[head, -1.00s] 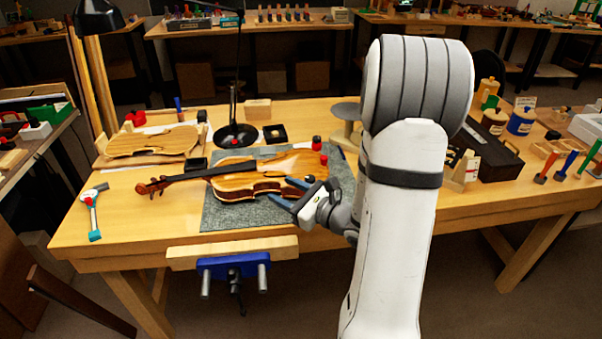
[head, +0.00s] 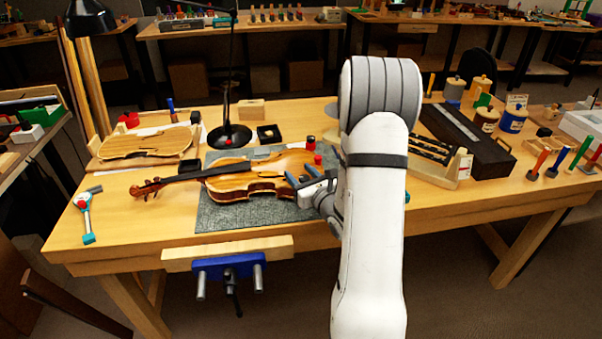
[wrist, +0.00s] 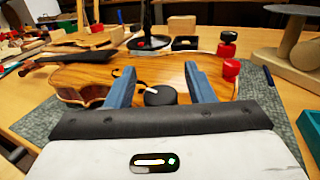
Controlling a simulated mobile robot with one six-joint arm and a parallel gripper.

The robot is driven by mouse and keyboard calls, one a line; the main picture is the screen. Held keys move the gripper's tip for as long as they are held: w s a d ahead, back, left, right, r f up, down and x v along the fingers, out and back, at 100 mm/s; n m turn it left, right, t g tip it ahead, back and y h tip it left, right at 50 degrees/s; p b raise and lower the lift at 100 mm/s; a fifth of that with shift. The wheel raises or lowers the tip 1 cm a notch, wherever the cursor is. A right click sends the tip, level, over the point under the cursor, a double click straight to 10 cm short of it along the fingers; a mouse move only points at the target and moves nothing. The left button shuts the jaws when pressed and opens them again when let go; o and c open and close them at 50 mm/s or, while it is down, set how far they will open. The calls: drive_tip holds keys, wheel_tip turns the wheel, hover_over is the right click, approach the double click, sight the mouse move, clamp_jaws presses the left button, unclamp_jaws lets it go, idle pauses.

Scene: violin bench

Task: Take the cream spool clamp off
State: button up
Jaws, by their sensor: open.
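The violin (head: 240,184) lies on its back on a grey mat, neck to the left. My gripper (head: 301,172) is open at the front edge of its wide right end. In the wrist view, the open blue fingers (wrist: 160,72) stand either side of a dark round knob (wrist: 160,96) with a pale strip beside it. The knob is at the violin's near edge, apart from both fingers. I cannot tell whether it is the cream spool clamp; no other cream clamp shows clearly. A red spool clamp (wrist: 231,70) sits at the violin's right end.
A black-and-red small piece (wrist: 227,45) stands behind the red clamp. A lamp base (head: 229,136) and a small black tray (head: 269,133) stand behind the violin. The grey mat (head: 221,218) is clear in front of it. A vise (head: 228,268) hangs at the bench's front edge.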

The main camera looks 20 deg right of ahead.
drive_tip(key=shift+w, duration=0.1)
drive_tip(key=c, duration=1)
drive_tip(key=shift+n+y, duration=0.4)
drive_tip(key=shift+y, duration=0.1)
drive_tip(key=n+y+b, duration=0.1)
drive_tip(key=n+y, duration=0.1)
drive_tip(key=shift+a+g+y, duration=0.1)
drive_tip(key=shift+g+y, duration=0.3)
drive_tip(key=n+y, duration=0.1)
drive_tip(key=g+y, duration=0.1)
drive_tip(key=n+g+y, duration=0.1)
drive_tip(key=y, duration=0.1)
drive_tip(key=shift+a+n+b, duration=0.25)
drive_tip(key=shift+n+b, duration=0.05)
drive_tip(key=shift+s+a+n+g+y+p, duration=0.1)
drive_tip(key=shift+s+n+g+y, duration=0.05)
drive_tip(key=shift+n+g+y, duration=0.75)
drive_tip(key=shift+s+a+n+g+y+p, duration=0.15)
drive_tip(key=shift+n+g+y, duration=0.6)
drive_tip(key=shift+g+y, duration=0.15)
drive_tip(key=shift+s+a+n+g+y+p, duration=0.1)
drive_tip(key=shift+s+n+g+y, duration=0.05)
drive_tip(key=shift+n+g+y, duration=0.75)
drive_tip(key=shift+g, duration=0.3)
drive_tip(key=o, duration=1)
